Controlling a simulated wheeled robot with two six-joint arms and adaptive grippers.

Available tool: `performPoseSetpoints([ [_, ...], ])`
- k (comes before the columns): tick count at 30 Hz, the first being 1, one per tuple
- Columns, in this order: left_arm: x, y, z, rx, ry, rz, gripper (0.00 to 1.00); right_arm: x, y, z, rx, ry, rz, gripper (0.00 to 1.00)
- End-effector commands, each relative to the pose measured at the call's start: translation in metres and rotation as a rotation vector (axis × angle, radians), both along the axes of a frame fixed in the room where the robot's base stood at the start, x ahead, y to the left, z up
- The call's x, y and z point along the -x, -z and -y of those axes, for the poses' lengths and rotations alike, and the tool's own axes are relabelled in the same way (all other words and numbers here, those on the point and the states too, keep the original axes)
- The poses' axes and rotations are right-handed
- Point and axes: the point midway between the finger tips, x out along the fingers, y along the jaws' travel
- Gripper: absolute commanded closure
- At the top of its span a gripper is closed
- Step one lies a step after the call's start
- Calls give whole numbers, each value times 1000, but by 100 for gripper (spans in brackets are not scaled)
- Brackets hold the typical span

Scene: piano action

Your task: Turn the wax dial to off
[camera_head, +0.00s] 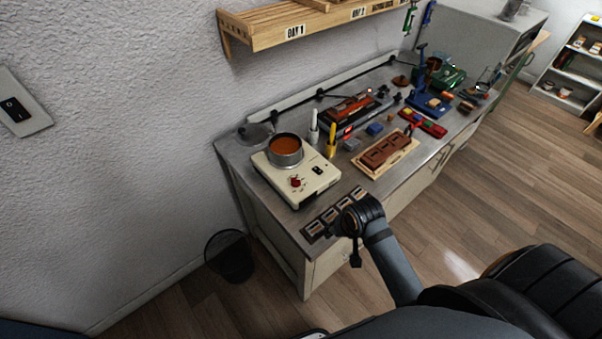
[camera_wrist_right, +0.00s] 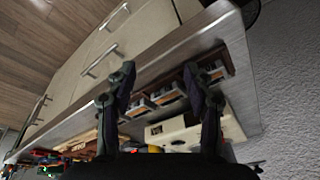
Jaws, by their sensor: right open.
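The wax dial (camera_head: 296,182) is a small red knob on the front panel of a cream wax heater (camera_head: 322,186). Its pointer direction is too small to read. A round pot (camera_head: 286,152) of orange-brown wax sits on the heater. My right gripper (camera_head: 345,240) is open and empty at the table's front edge, in front of and to the right of the heater, apart from the dial. In the right wrist view its two fingers (camera_wrist_right: 160,80) are spread, with the heater (camera_wrist_right: 178,140) beyond them. The dial cannot be made out there. My left gripper is not in view.
A dark rack with several slots (camera_head: 313,231) lies on the table's front corner beside my right gripper. White and yellow bottles (camera_head: 331,142) stand behind the heater. A wooden tray with brown blocks (camera_head: 362,172) lies right of it. A shelf (camera_head: 262,40) hangs above.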

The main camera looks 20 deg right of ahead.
Motion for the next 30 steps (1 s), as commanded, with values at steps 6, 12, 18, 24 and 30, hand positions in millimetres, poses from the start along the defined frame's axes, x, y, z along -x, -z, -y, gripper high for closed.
performPoseSetpoints([
  [6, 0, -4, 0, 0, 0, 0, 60, -66, -38, -12, -235, 488, -48, 48],
  [12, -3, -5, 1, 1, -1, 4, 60, -146, -80, -21, -490, 1114, -201, 48],
  [18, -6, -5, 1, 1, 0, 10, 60, -188, -124, -25, -614, 1520, -345, 48],
  [24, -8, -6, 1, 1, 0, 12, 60, -194, -132, -26, -633, 1604, -377, 48],
  [30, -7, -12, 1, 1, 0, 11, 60, -197, -112, -35, -632, 1603, -380, 48],
])
